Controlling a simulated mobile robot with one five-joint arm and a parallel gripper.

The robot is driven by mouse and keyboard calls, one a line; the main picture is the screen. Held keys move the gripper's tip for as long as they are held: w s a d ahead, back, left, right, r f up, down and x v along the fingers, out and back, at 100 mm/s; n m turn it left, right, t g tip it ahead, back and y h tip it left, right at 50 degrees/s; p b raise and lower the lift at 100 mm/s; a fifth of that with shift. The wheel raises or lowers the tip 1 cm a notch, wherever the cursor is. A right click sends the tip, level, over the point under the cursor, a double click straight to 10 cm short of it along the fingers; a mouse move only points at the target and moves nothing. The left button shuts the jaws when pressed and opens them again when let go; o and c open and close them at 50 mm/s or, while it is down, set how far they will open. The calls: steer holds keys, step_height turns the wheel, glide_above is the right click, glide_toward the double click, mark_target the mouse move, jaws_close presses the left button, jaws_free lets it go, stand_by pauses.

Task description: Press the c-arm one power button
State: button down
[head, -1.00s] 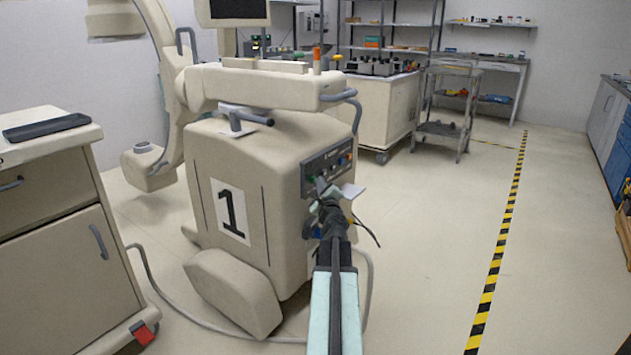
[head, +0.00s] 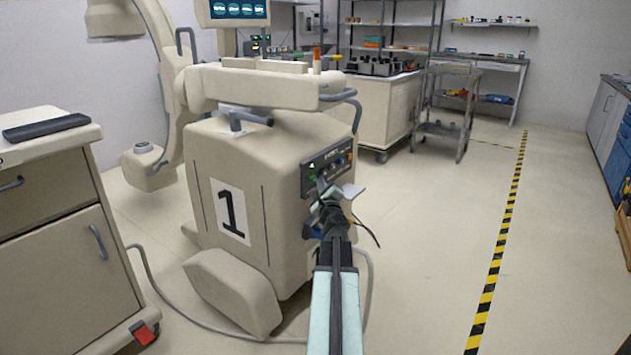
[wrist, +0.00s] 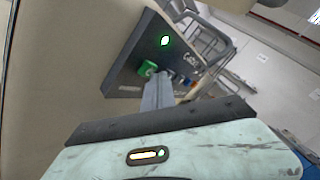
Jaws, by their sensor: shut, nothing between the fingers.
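The c-arm one (head: 276,210) is a beige cabinet marked with a large "1". Its dark control panel (head: 341,161) faces my arm, and it also shows in the wrist view (wrist: 125,77). A green button (wrist: 147,69) sits on the panel, with a lit green indicator (wrist: 166,41) above it. The screen (head: 240,10) on top is lit with blue-white images. My gripper (head: 322,187) is shut and empty at the panel. In the wrist view its fingertips (wrist: 161,78) are right by the green button; I cannot tell whether they touch it.
A beige drawer cabinet (head: 60,255) with a dark tray (head: 46,127) stands at the left. A grey cable (head: 170,305) lies on the floor. A metal cart (head: 443,128) stands behind. The floor (head: 430,240) to the right is open, up to the striped tape (head: 500,240).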

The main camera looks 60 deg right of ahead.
steer(key=shift+s, duration=0.3)
steer(key=shift+s, duration=0.15)
steer(key=s, duration=0.5)
steer(key=shift+s, duration=0.35)
steer(key=shift+w+a, duration=0.1)
